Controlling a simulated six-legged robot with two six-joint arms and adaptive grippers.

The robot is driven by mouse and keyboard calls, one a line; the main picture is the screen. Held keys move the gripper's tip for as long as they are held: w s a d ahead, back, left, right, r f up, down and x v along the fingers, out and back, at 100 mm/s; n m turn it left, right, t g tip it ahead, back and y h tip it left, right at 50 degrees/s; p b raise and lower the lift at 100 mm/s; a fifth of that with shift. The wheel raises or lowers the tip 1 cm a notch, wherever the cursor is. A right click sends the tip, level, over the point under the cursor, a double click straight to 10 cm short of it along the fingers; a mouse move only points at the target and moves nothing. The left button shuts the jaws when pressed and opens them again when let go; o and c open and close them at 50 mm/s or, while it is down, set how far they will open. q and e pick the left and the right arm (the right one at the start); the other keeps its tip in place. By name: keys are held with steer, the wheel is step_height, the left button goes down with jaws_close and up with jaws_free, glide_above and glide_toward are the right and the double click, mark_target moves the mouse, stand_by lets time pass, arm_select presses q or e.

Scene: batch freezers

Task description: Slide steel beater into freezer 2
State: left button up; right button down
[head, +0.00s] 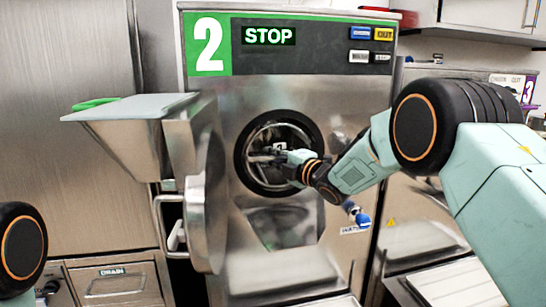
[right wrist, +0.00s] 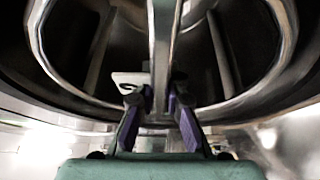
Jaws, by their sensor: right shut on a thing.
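Freezer 2 (head: 340,95) stands in the middle of the head view, with a green 2 label and STOP on its panel. Its door (head: 205,190) is swung open to the left. Its round opening (head: 243,150) has a black ring. The steel beater (head: 262,137) shows within the opening as a metal ring; its bars also show in the right wrist view (right wrist: 162,50). My right gripper (right wrist: 160,110) is shut on the beater's middle bar, and in the head view it is at the opening (head: 280,158). How deep the beater sits is hard to tell. My left gripper is out of view.
A steel hopper (head: 125,130) with a lid juts out at the left of freezer 2. The door handle (head: 168,225) hangs below it. A discharge chute (head: 285,225) lies under the opening. Freezer 3 (head: 420,230) stands close on the right. A blue-handled part (head: 356,213) sticks out at lower right.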

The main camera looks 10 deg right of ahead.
steer(key=shift+f, duration=0.15)
stand_by(0.6)
steer(key=c, duration=1.4)
jaws_free()
steer(key=shift+o, duration=0.4)
steer(key=shift+f, duration=0.2)
steer(key=v, duration=1.2)
steer(key=shift+r, duration=0.1)
